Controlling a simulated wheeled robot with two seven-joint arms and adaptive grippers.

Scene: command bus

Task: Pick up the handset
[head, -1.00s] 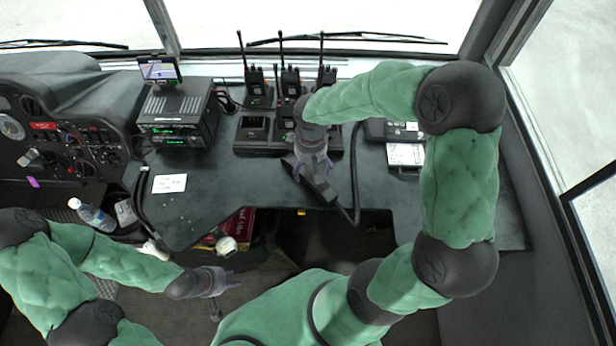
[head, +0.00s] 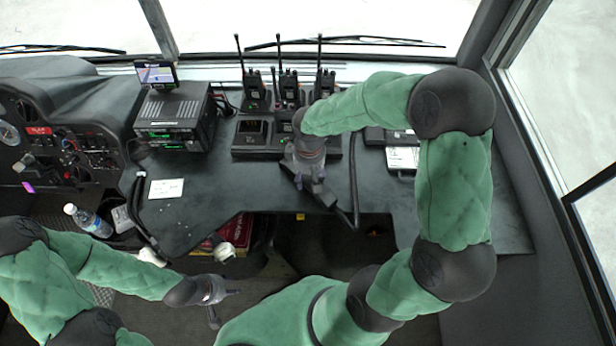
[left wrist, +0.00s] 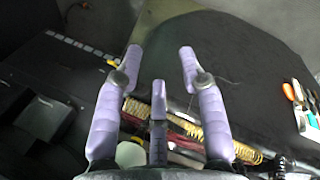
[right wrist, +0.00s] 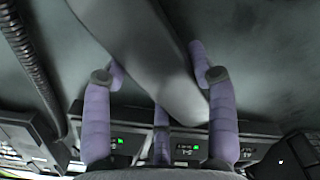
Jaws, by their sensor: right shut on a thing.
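The dark handset (head: 327,198) lies slanted at the front edge of the dashboard in the head view, partly hidden by my right gripper (head: 312,180). In the right wrist view the handset (right wrist: 150,45) is a long grey shape passing between the purple fingers of my right gripper (right wrist: 158,72), which is shut on it. I cannot tell whether the handset is clear of the surface. My left gripper (head: 232,293) is low at the left, away from the handset. In the left wrist view its fingers (left wrist: 160,55) are spread and empty.
A charger dock (head: 258,152) with several upright radios stands behind my right gripper. A radio box with a small screen (head: 175,117) is to its left, and a black cable (head: 354,180) runs just right. A white card (head: 166,189) lies on the dashboard; a bottle (head: 88,221) is at left.

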